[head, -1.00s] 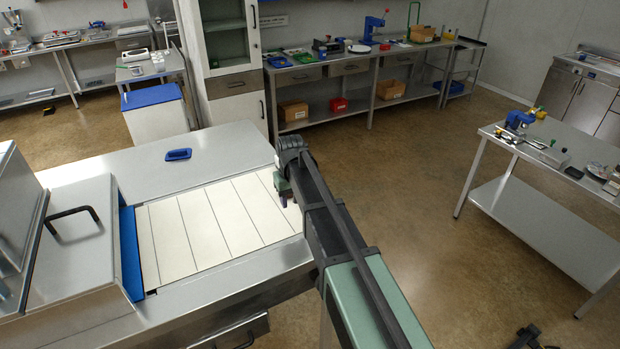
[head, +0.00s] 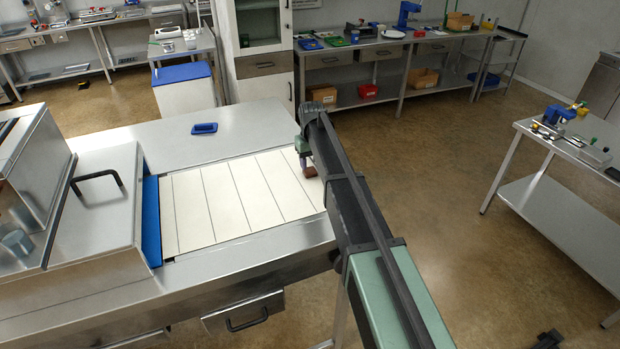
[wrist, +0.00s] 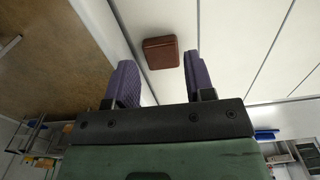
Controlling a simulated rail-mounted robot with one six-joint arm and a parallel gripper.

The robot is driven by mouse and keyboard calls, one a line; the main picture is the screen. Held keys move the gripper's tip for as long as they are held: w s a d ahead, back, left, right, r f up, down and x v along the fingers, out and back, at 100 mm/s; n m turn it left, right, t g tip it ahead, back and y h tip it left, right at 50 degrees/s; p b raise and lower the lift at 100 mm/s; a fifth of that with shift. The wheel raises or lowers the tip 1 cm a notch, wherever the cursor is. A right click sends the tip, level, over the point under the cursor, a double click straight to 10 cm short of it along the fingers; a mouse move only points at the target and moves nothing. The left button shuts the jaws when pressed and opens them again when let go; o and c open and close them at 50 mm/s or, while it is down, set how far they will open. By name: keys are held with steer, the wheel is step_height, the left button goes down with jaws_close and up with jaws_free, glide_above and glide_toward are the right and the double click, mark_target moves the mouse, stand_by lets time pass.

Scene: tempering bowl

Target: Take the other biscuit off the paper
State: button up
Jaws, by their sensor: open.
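A small reddish-brown biscuit (wrist: 160,52) lies on a white strip of the paper (wrist: 240,40), near its edge, in the wrist view. In the head view the biscuit (head: 309,172) shows just below my gripper (head: 303,156), near the right end of the paper (head: 230,201). My gripper is open and empty. In the wrist view its two purple fingers (wrist: 158,78) stand apart, with the biscuit between and just beyond their tips. They do not appear to touch it. I see no second biscuit on the visible paper.
A blue-edged metal hood (head: 95,205) with a black handle stands left of the paper. A small blue tray (head: 204,128) lies on the bare worktop (head: 150,140) behind. A side table (head: 560,200) with tools stands at the right, across open floor.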

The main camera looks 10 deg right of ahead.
mark_target(312, 174)
step_height(312, 174, down, 5)
steer(key=b, duration=0.3)
steer(key=shift+b, duration=0.4)
steer(key=shift+r, duration=0.3)
steer(key=c, duration=0.6)
steer(key=shift+o, duration=0.2)
steer(key=shift+p, duration=0.3)
step_height(312, 174, up, 20)
steer(key=p, duration=2)
